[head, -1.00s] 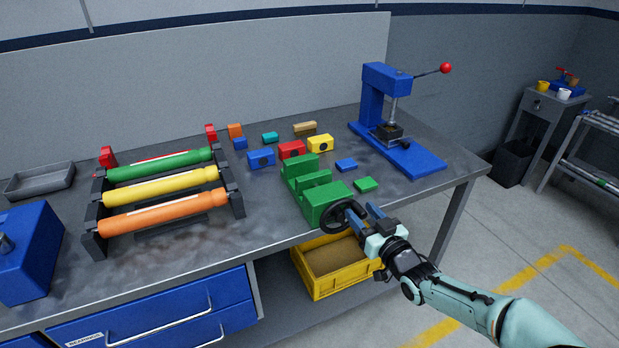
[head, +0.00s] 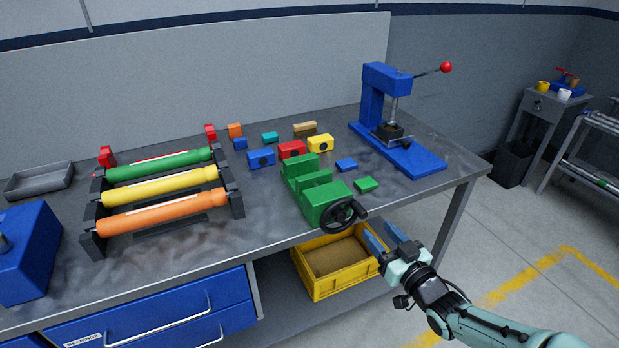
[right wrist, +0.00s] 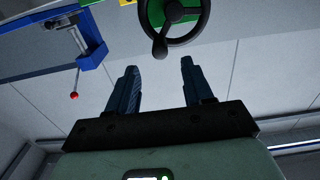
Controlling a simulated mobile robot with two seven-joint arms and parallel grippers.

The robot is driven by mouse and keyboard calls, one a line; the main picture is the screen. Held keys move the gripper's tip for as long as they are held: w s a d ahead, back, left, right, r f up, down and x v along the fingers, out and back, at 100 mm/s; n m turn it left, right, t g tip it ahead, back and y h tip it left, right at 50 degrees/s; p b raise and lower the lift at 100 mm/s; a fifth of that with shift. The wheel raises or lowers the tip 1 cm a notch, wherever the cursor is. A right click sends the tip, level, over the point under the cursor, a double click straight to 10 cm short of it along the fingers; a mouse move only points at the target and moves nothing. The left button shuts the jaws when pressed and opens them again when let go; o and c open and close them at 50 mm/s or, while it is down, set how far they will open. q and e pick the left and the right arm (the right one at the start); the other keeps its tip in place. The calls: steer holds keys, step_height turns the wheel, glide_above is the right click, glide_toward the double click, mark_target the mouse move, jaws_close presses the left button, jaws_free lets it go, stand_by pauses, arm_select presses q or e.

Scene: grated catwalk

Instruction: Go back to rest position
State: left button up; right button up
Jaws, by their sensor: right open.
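My right gripper (head: 384,238) is open and empty, just off the front edge of the workbench, below and right of the black handwheel (head: 343,214). The handwheel is on the front of a green vise (head: 322,197) at the bench's front edge. In the right wrist view my right gripper's two fingers (right wrist: 160,85) are spread apart with nothing between them. The handwheel (right wrist: 173,22) shows beyond them at the top, apart from the fingers. My left gripper is in neither view.
A yellow bin (head: 325,285) sits on the shelf under the bench, close to my right gripper. A blue arbor press (head: 375,95) with a red-knobbed lever stands at the back right. Coloured rollers (head: 160,187) lie in a rack at the left. Open floor (head: 530,240) lies at the right.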

steer(key=shift+s+d, duration=0.1)
steer(key=shift+s, duration=0.3)
steer(key=s+a+f+m+g+h, duration=0.1)
steer(key=s+f+m+g, duration=0.3)
steer(key=f, duration=1.2)
steer(key=s+a+f+m+g+h, duration=0.2)
steer(key=s+f+g, duration=0.3)
steer(key=f, duration=1.1)
steer(key=s+a+f+m+g, duration=0.1)
steer(key=s+a+f+g, duration=0.15)
steer(key=s+f, duration=0.45)
steer(key=s+a+f+g, duration=0.1)
steer(key=s+f+g, duration=0.2)
steer(key=s, duration=0.8)
steer(key=s+a+f+m+g, duration=0.1)
steer(key=s+a+f+g, duration=0.3)
steer(key=s, duration=0.6)
steer(key=p+v, duration=1.1)
steer(key=p, duration=0.2)
steer(key=shift+w+a+r, duration=0.3)
steer(key=shift+w+r, duration=0.1)
